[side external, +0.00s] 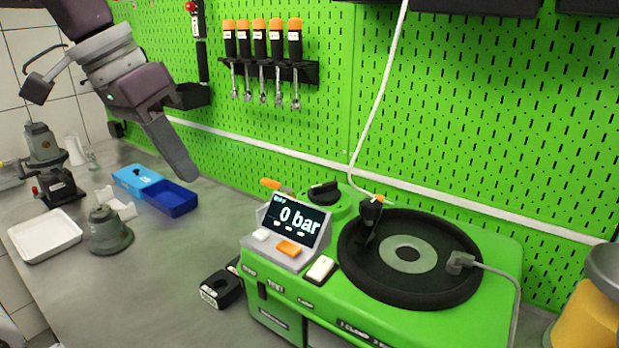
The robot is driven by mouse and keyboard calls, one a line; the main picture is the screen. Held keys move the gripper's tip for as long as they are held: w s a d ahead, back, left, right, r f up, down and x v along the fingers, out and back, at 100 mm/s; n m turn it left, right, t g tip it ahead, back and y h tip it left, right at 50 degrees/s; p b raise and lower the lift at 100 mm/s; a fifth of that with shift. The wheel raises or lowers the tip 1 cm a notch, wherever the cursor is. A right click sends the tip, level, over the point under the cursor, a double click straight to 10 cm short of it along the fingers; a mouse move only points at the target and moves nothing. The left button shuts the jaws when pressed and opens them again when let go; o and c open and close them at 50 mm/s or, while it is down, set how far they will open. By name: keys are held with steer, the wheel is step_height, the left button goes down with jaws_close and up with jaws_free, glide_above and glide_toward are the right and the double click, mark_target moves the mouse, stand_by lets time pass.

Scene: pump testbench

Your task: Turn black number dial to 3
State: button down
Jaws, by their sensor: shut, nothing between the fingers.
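A black dial (324,192) sits on a round green base at the back left of the green pump testbench (400,315), behind the display. Its numbers are too small to read, so I cannot tell its setting. The display (297,221) reads 0 bar. My gripper (188,172) is shut and empty. It is raised above the counter at the upper left, pointing down, well to the left of the dial and apart from it.
An orange-handled tool (275,185) lies close to the left of the dial. A large black round plate (455,281) with a hose fills the bench's right side. A blue box (173,199) stands below my gripper. The green pegboard (450,110) rises behind, with several hanging screwdrivers.

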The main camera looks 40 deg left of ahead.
mark_target(324, 190)
steer(key=w+a+f+m+g+h, duration=0.1)
steer(key=w+a+m+h, duration=0.25)
steer(key=w, duration=0.85)
steer(key=w+a+f+m+g+h, duration=0.15)
steer(key=w+a, duration=0.25)
steer(key=w, duration=0.8)
steer(key=d+f, duration=0.8)
steer(key=shift+d, duration=0.3)
steer(key=shift+s+d, duration=0.25)
steer(key=shift+d, duration=0.4)
